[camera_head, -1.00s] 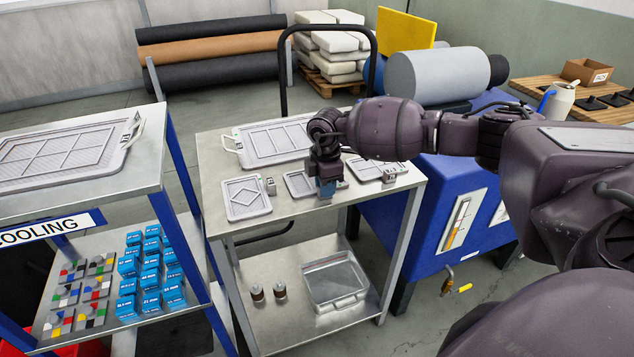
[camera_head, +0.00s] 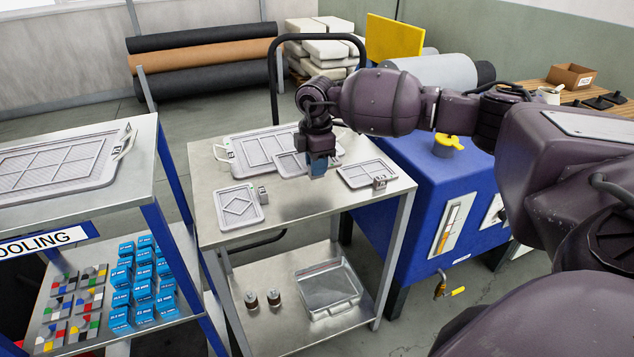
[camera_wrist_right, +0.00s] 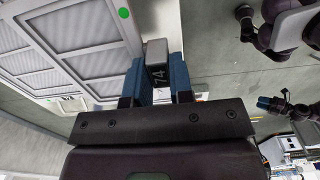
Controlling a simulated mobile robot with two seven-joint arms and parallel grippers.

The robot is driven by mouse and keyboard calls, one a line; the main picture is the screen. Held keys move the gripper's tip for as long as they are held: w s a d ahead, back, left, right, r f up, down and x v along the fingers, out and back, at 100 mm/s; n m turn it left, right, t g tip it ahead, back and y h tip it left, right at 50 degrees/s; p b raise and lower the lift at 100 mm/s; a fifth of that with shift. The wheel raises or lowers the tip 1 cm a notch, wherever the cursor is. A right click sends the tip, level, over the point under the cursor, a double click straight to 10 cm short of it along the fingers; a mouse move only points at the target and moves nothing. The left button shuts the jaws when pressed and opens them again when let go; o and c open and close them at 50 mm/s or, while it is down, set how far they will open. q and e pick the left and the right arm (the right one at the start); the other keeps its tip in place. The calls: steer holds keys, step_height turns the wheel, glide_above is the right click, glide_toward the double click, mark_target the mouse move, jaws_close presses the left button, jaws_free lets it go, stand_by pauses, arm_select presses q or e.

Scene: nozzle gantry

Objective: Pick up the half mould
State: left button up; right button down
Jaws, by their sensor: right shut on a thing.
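My right gripper (camera_head: 318,172) is shut on the grip block of a small grey plate, the half mould (camera_head: 288,164), and holds it above the metal table (camera_head: 290,205). In the right wrist view the block, with dark digits on it, sits between the blue fingertips (camera_wrist_right: 158,80). The half mould (camera_wrist_right: 85,30) extends to the upper left there, with framed panels and a green dot. My right gripper and arm hide part of it in the head view. My left gripper (camera_wrist_right: 266,103) shows small at the right of the wrist view; its opening is unclear.
A diamond-patterned mould plate (camera_head: 222,212) lies at the table's left front and a panelled one (camera_head: 350,180) at its right. A larger tray-like mould (camera_head: 240,165) lies behind. The table's front strip is clear. A blue machine (camera_head: 415,220) stands close on the right.

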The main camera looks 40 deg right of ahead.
step_height(320, 180, up, 11)
stand_by(0.3)
